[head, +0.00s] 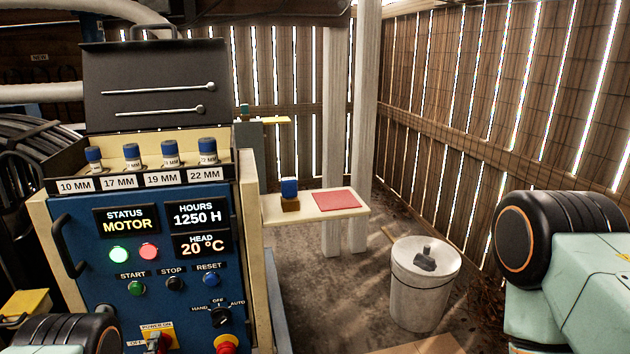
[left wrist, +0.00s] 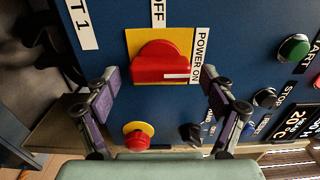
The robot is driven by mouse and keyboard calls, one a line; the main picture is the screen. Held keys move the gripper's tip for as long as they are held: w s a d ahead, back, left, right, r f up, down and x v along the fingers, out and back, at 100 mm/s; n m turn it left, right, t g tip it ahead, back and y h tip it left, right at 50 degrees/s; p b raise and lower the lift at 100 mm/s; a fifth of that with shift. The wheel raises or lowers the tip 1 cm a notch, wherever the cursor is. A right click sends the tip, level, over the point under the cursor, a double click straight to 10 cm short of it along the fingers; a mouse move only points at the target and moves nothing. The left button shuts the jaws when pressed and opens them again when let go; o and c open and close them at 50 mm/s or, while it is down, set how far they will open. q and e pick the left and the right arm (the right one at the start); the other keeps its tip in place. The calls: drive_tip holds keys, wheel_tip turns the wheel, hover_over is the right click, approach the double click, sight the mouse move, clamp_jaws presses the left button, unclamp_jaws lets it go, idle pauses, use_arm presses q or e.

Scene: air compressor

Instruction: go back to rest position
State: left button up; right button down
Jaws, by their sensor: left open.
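My left gripper (left wrist: 160,105) is open and empty in the left wrist view. Its two fingers are spread in front of the blue compressor panel, on either side of the red power switch (left wrist: 160,62) on its yellow plate. Whether the fingers touch the panel cannot be told. In the head view the same switch (head: 157,340) is at the bottom edge, and only part of my left arm shows at the lower left. My right arm shows at the right edge of the head view, but its gripper is out of view.
The compressor panel (head: 90,235) has a lit green lamp, a red lamp and a display reading MOTOR. A red-yellow emergency button (head: 227,344) is close by. A side shelf (head: 276,206) holds a blue-topped piece. A white bucket (head: 418,295) stands on the floor.

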use_arm(q)
drive_tip(key=v, duration=1.2)
drive_tip(key=x, duration=1.2)
drive_tip(key=shift+w, duration=0.1)
drive_tip(key=n, duration=0.3)
drive_tip(key=shift+r, duration=0.15)
drive_tip(key=n, duration=0.5)
drive_tip(key=shift+a+r+n, duration=0.1)
drive_tip(key=shift+n, duration=0.3)
drive_tip(key=n, duration=0.9)
drive_tip(key=shift+s+a, duration=0.15)
drive_tip(key=shift+s, duration=0.05)
